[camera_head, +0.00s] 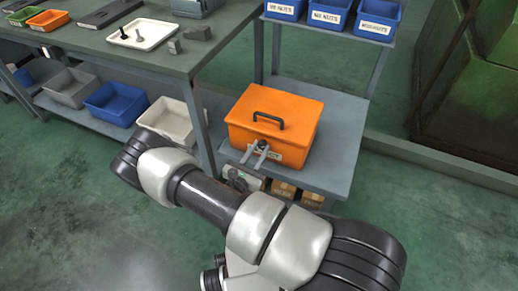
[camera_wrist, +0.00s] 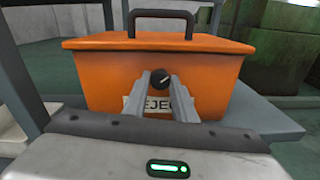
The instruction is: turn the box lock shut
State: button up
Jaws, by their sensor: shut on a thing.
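The orange box (camera_head: 290,108) with a black handle (camera_head: 268,117) on its lid stands on a grey shelf, its lid down. It also fills the upper part of the wrist view (camera_wrist: 110,75). Its lock is a round black knob (camera_wrist: 160,79) on the front face, above a white label (camera_wrist: 134,105) partly hidden by my fingers. My gripper (camera_head: 262,147) is at the front of the box. In the wrist view my two grey fingers (camera_wrist: 161,80) reach the knob, one on each side, and are shut on it. The knob's turn angle is hard to read.
The grey shelf (camera_head: 340,165) has bare room right of the box. Blue labelled bins (camera_head: 326,14) stand on a rack behind. A green workbench (camera_head: 120,55) with a white tray (camera_head: 142,33) is at left, with bins below. Cardboard boxes (camera_head: 284,189) sit under the shelf.

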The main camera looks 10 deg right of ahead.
jog(key=m+p, duration=0.1)
jog(key=m, duration=0.2)
jog(key=shift+m, duration=0.3)
jog(key=shift+m+p, duration=0.55)
jog(key=shift+m, duration=1.25)
jog(key=shift+y, duration=0.3)
jog(key=o, duration=1)
jog(key=shift+o, duration=0.2)
jog(key=f+p+v, duration=0.1)
jog(key=p+v, duration=0.1)
jog(key=v, duration=1.5)
jog(key=shift+s+r, duration=0.25)
jog(key=shift+s, duration=0.05)
